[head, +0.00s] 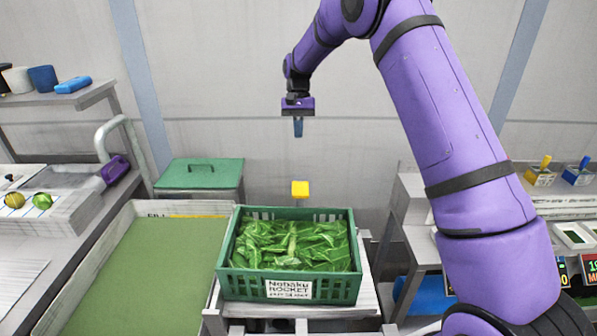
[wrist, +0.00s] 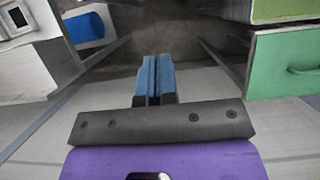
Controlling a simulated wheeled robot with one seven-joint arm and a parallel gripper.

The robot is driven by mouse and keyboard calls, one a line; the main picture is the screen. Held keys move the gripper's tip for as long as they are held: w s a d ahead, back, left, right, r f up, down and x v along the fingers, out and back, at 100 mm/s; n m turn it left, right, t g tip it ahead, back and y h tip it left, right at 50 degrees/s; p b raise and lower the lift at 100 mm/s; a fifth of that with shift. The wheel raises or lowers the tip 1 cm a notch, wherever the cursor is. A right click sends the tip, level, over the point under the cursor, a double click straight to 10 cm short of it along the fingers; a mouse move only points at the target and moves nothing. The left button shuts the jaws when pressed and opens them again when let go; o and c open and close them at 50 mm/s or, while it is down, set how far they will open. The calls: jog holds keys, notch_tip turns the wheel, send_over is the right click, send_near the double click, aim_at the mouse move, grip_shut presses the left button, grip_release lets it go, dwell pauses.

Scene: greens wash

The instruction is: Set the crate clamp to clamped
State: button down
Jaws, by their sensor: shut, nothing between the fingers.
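A green crate (head: 236,282) full of leafy greens (head: 290,243) sits on a low stand in the middle of the head view, with a white label on its front. A yellow block (head: 300,188) shows just behind the crate's back rim; it may be the clamp's handle. How it joins the crate or stand is hidden. My gripper (head: 298,134) hangs above and behind the crate, over the yellow block and clear of it. In the wrist view its blue fingers (wrist: 154,70) are together with nothing between them. The crate and yellow block do not show there.
A green lidded bin (head: 198,178) stands behind left, near a green-floored trough (head: 140,275). A left counter holds vegetables and a tap (head: 115,130). A right bench (head: 410,190) carries small trays and displays. The air around my gripper is clear.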

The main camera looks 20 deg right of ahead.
jog(key=s+a+f, duration=0.2)
jog(key=s+f, duration=0.5)
jog(key=f, duration=0.2)
jog(key=shift+s+a, duration=0.2)
dwell(0.4)
jog(key=shift+f, duration=0.1)
